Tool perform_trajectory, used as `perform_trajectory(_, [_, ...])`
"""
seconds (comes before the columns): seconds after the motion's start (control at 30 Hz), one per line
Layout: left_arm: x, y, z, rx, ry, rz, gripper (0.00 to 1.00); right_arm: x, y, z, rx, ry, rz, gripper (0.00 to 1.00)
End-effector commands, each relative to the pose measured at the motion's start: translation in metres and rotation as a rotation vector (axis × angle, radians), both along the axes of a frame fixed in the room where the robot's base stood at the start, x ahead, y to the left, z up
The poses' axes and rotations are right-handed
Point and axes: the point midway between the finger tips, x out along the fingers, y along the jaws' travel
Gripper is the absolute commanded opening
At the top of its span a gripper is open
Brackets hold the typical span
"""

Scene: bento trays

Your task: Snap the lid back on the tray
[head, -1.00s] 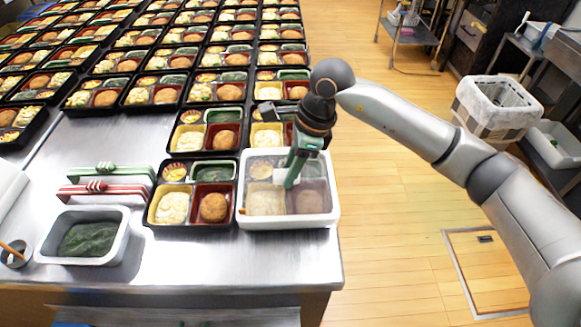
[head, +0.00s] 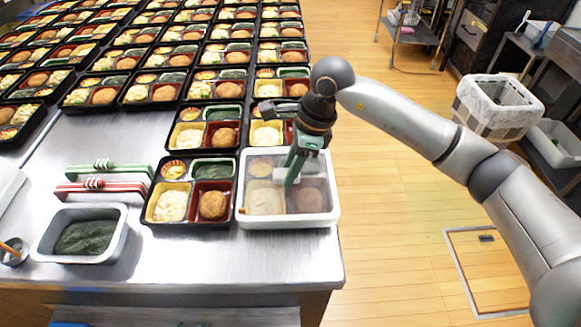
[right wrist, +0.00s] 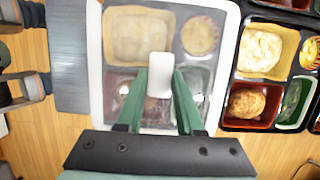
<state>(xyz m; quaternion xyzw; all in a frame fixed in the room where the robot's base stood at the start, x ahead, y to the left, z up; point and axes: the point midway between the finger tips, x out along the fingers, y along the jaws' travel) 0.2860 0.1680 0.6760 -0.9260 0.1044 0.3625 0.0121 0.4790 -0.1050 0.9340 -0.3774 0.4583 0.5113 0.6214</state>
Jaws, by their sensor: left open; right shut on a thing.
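The lid (head: 259,218) is a clear panel with a white rim. It lies over a bento tray at the front right of the table, and the food shows through it. In the right wrist view the lid (right wrist: 96,60) lies below my gripper. My right gripper (head: 291,180) is shut on the lid's white knob (right wrist: 160,75), with a green finger on each side. The tray under the lid is mostly hidden, so I cannot tell whether the rim is fully seated. My left gripper is not in view.
An open bento tray (head: 188,225) stands close beside the lid on the left, with rows of filled trays behind. A grey tub of greens (head: 45,250) and red and green racks (head: 100,187) stand further left. The table's edge (head: 341,260) is close on the right.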

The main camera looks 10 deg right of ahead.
Motion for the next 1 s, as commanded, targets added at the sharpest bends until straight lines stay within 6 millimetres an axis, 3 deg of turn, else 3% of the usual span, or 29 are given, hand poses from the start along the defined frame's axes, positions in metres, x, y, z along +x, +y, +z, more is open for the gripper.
perform_trajectory(0.17, [0.0001,0.0,0.0004,0.0,0.0,0.0,0.58,0.0,-0.0001,0.0004,0.0,0.0,0.0,0.0])
perform_trajectory(0.2, [0.0001,0.0,0.0004,0.0,0.0,0.0,0.58,0.0,-0.0001,0.0003,0.0,0.0,0.0,0.41])
perform_trajectory(0.47, [0.0,0.0001,0.0003,0.0,0.0,0.0,0.58,0.0,-0.0002,0.0002,0.0,0.0,0.0,0.7])
perform_trajectory(0.67, [0.0,0.0001,0.0003,0.0,0.0,0.0,0.58,-0.0001,-0.0001,0.0,0.0,0.001,0.0,0.72])
perform_trajectory(0.9, [0.0,0.0001,0.0003,0.0,0.0,0.0,0.58,-0.0001,-0.0001,0.0,0.0,0.001,0.0,0.99])
perform_trajectory(1.0, [0.0,0.0001,0.0003,0.0,0.0,0.0,0.58,-0.0001,-0.0001,0.0,0.0,0.001,0.0,1.0])
